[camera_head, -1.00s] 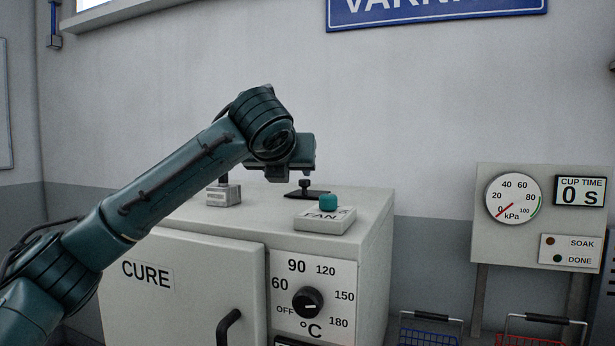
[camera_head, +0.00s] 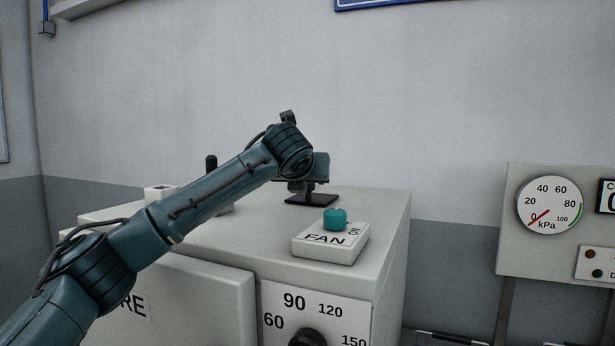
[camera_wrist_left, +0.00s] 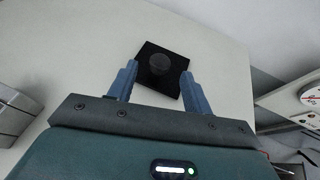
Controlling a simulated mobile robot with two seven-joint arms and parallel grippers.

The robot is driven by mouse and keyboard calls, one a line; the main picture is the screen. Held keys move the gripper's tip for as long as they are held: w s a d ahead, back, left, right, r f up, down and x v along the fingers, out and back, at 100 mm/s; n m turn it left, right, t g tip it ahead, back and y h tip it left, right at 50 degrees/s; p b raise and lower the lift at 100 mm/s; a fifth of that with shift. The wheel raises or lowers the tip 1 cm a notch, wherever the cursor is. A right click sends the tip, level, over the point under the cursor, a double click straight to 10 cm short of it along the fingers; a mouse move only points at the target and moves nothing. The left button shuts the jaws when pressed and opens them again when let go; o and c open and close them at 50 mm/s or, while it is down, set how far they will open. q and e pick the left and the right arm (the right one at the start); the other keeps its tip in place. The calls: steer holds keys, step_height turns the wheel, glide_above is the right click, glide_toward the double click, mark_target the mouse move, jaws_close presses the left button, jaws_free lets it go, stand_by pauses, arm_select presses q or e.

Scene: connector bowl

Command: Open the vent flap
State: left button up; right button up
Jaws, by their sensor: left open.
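The vent flap (camera_head: 320,199) is a dark square plate lying flat on top of the white cure oven (camera_head: 390,220). In the left wrist view the flap (camera_wrist_left: 153,83) carries a round dark knob (camera_wrist_left: 159,63). My left gripper (camera_wrist_left: 158,69) is open, with its two blue fingers apart on either side of the knob in that view. I cannot tell whether they touch it. In the head view my left gripper (camera_head: 299,186) is just above the flap, and the wrist hides the knob. My right gripper is not in view.
A fan box (camera_head: 331,243) with a teal knob (camera_head: 335,218) stands in front of the flap. A lever on a block is partly behind my left arm. A gauge panel (camera_head: 545,205) is at the right.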

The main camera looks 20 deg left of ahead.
mark_target(312, 190)
arm_select(q)
steer(key=shift+p+x, duration=0.4)
steer(key=shift+x, duration=1.7)
steer(key=shift+c, duration=0.2)
steer(key=shift+r, duration=0.1)
jaws_close()
